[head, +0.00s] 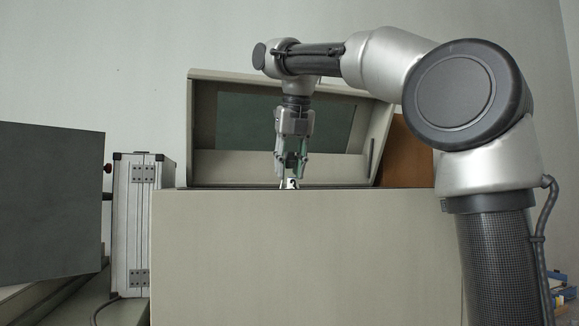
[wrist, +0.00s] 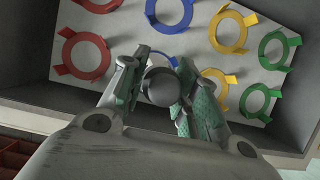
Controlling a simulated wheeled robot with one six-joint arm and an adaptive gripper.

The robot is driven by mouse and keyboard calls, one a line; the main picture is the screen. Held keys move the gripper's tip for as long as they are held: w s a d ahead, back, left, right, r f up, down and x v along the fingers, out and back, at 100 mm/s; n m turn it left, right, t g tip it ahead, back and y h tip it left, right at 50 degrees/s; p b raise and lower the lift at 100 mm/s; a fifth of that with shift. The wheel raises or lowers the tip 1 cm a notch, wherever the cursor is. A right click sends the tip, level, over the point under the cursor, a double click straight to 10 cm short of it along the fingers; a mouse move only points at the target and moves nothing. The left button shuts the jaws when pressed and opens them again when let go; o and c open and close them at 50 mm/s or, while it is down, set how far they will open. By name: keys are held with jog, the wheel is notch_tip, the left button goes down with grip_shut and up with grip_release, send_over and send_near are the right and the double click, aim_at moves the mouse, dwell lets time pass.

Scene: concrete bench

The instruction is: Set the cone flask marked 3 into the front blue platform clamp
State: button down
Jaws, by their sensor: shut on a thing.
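The cone flask marked 3 (head: 290,184) hangs between the fingers of my gripper (head: 291,158) in the head view. Its label shows just above the bench front's top edge, and its lower part is hidden. In the wrist view my gripper (wrist: 155,92) is shut around the flask's dark round top (wrist: 160,87). Below it lies a pale platform with coloured ring clamps. One blue clamp (wrist: 170,30) is at the top and appears empty. A second blue clamp (wrist: 143,52) is partly hidden behind the fingers and flask. I cannot tell how high the flask is above it.
Red clamps (wrist: 66,50) lie left of the blue ones, yellow (wrist: 212,32) and green (wrist: 246,103) ones right. The platform's grey wall edges run close by. In the head view a tall pale panel (head: 300,250) hides the bench surface; a silver case (head: 140,220) stands left.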

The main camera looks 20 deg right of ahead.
jog(key=shift+f, duration=0.2)
jog(key=c, duration=1.1)
grip_release()
jog(key=shift+f, duration=0.1)
jog(key=shift+r, duration=0.35)
jog(key=v, duration=1.2)
